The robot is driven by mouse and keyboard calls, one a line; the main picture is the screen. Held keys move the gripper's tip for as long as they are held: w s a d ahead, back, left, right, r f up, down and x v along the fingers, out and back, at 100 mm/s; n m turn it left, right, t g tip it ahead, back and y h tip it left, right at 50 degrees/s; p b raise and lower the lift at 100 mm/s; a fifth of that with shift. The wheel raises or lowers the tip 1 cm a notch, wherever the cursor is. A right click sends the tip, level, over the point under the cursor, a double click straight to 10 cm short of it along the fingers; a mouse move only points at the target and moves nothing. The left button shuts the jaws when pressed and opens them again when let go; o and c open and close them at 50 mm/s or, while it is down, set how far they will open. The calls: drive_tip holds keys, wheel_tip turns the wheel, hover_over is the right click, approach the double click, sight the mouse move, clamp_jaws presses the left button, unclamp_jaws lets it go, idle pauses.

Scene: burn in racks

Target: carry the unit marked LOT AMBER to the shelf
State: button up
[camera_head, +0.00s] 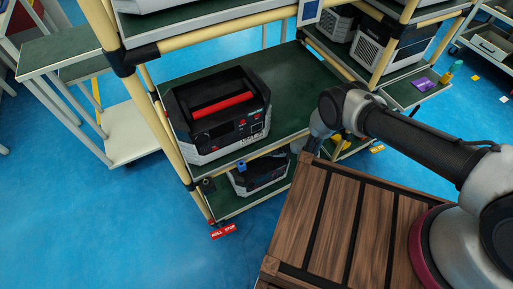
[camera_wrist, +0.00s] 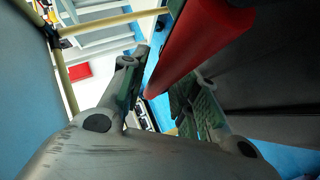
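A black and grey unit with a red handle (camera_head: 220,112) sits on the rack's middle shelf in the head view. Its small white front label is too small to read surely. A second dark unit (camera_head: 258,174) sits on the shelf below, partly hidden by the shelf above and my arm. I cannot tell which is LOT AMBER. My arm reaches down at the rack's right side, and my gripper is hidden there. In the wrist view, my gripper (camera_wrist: 160,75) has its fingers apart. A red bar (camera_wrist: 205,38), like a unit handle, runs close by and between them; contact is unclear.
The rack has cream posts (camera_head: 172,148) and a green middle shelf (camera_head: 291,92). A red ROLL STOP tag (camera_head: 223,231) lies at its foot. A slatted wooden top (camera_head: 334,222) is beside my arm. Light units (camera_head: 384,48) stand on another rack.

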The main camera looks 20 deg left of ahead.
drive_tip(key=shift+r, duration=0.1)
drive_tip(key=shift+w+d+r, duration=0.1)
drive_tip(key=shift+d+r, duration=0.05)
drive_tip(key=shift+d, duration=0.1)
drive_tip(key=v, duration=1.1)
drive_tip(key=shift+d, duration=0.25)
